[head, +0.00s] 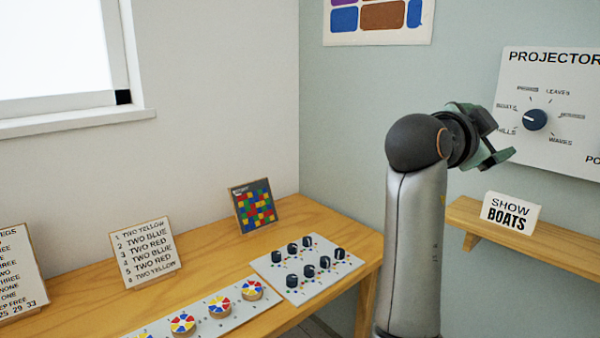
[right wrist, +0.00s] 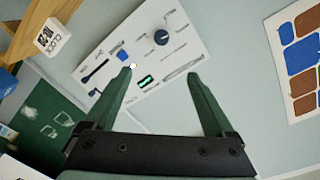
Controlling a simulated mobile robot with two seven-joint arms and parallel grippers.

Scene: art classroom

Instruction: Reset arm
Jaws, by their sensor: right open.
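My right arm rises at the right of the head view, with its gripper (head: 497,138) in front of the wall beside the projector panel (head: 572,100). The gripper's green fingers are apart and nothing is between them. In the right wrist view my right gripper (right wrist: 158,80) is open, and a white panel (right wrist: 190,48) with a dark blue dial (right wrist: 163,36) lies beyond the fingertips. I cannot tell whether a finger touches the panel. My left gripper is in neither view.
A wooden shelf (head: 560,249) with a SHOW BOATS card (head: 510,212) is right of my arm. A wooden table (head: 200,262) on the left bears a knob board (head: 306,265), a disc strip (head: 200,315), a colored-grid board (head: 254,206) and a list card (head: 145,252).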

